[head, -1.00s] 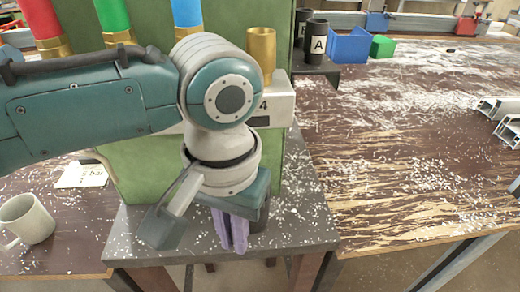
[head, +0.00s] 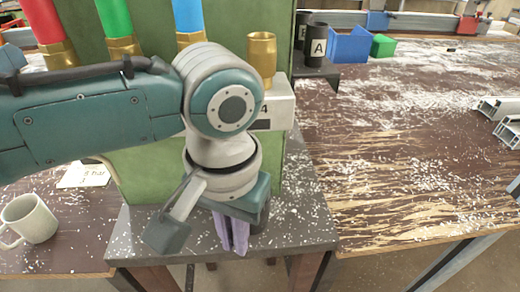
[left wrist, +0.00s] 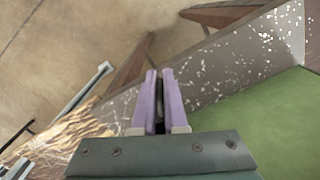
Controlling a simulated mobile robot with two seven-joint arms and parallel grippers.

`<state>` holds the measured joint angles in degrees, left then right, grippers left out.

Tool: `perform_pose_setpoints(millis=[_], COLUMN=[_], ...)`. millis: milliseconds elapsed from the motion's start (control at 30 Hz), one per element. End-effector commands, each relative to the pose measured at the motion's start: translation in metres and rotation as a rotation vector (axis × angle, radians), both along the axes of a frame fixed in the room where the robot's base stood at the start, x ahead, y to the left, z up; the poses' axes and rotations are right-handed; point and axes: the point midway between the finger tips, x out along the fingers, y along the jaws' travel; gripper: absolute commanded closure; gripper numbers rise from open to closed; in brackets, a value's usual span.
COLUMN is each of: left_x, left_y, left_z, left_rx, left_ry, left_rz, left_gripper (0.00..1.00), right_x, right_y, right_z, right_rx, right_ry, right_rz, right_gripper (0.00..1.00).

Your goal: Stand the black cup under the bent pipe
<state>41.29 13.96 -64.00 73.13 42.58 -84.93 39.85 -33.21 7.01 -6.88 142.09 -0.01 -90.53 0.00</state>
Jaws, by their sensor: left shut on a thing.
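A black cup marked A (head: 317,46) stands upright on a small dark ledge behind the green post. Part of another dark cup (head: 301,30) shows at its left. My left gripper (head: 232,248) points down over the front of the grey shelf. In the left wrist view its purple fingers (left wrist: 160,80) are close together on a narrow dark thing (left wrist: 159,108), which I cannot clearly make out. A dark rounded shape beside the fingers in the head view is mostly hidden. No bent pipe can be clearly made out; my arm covers much of the post. My right gripper is not in view.
The grey shelf (head: 300,228) juts from the green post (head: 291,170), under a brass fitting (head: 262,58). A cream mug (head: 30,218) stands at the left. Blue (head: 350,45) and green (head: 382,46) bins sit at the back. The chip-strewn bench middle is clear.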

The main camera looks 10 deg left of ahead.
Motion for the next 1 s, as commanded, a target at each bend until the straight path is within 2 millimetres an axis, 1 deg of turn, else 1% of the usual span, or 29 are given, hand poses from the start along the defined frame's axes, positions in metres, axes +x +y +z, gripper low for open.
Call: perform_pose_setpoints(millis=[400,433,700,733,1000], left_x=[0.0001,0.0002,0.0002,0.0002,0.0001], left_y=[-0.0001,-0.0001,-0.0001,-0.0001,-0.0001], left_z=[-0.0045,-0.0043,-0.0041,-0.0041,-0.0036], left_rx=[0.000,0.000,0.000,0.000,0.000], left_ry=[0.000,-0.001,-0.001,-0.001,0.000], left_rz=[0.000,0.000,0.000,0.000,0.000], left_gripper=[1.00,0.88,0.58,0.55,0.55], right_x=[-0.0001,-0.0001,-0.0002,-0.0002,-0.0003], right_y=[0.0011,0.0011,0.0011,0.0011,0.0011], right_z=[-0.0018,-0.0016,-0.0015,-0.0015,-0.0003], right_rx=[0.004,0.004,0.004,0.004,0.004], right_ry=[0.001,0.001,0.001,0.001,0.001], right_rz=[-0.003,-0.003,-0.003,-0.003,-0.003], right_gripper=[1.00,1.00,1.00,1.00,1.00])
